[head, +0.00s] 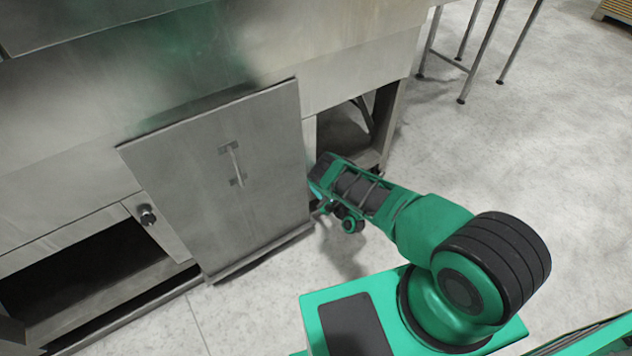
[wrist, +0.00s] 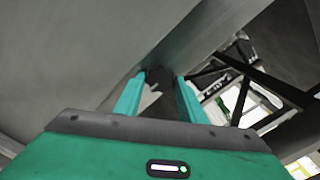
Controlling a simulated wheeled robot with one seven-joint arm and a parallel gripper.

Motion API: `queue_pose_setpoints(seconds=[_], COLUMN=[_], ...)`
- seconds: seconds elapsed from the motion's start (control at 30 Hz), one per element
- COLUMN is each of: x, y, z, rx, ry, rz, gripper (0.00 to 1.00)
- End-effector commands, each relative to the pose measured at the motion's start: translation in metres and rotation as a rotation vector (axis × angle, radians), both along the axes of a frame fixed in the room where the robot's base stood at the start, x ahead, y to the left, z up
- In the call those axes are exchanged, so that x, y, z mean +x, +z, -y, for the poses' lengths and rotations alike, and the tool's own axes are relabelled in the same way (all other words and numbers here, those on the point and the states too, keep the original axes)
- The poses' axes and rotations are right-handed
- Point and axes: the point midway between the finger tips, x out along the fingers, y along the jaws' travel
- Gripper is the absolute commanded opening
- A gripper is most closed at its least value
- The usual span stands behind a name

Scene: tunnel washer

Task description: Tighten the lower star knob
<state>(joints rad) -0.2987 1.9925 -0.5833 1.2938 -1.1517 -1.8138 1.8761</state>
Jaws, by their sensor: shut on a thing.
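My gripper (wrist: 156,92) reaches in beside the right edge of the steel door panel, low on the machine. In the wrist view its two green fingers stand either side of a small dark thing, the lower star knob (wrist: 158,76), and are shut on it. The knob is mostly in shadow and its lobes cannot be made out. In the head view my gripper (head: 320,182) is partly behind the panel edge, and the knob it holds is hidden there.
The steel door panel (head: 218,175) with a handle stands just left of my gripper. Another round knob (head: 147,215) sits on a post left of the panel. An open frame (head: 345,130) lies behind my wrist. Metal stand legs (head: 482,50) are at the back right. The floor on the right is clear.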

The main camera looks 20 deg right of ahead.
Motion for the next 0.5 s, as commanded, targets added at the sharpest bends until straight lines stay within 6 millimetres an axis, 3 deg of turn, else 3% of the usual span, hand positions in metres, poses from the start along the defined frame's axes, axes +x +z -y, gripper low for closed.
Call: queue_pose_setpoints(seconds=[0.17,0.2,0.23,0.5], x=[-0.0014,-0.0014,-0.0014,-0.0007], y=[-0.0017,-0.0017,-0.0017,-0.0006], z=[0.0013,0.0012,0.0012,0.0001], rx=[-0.001,-0.001,-0.001,0.000], ry=[-0.001,-0.001,-0.001,0.000], rz=[-0.004,-0.004,-0.004,-0.001], gripper=[0.14,0.39,0.44,0.44])
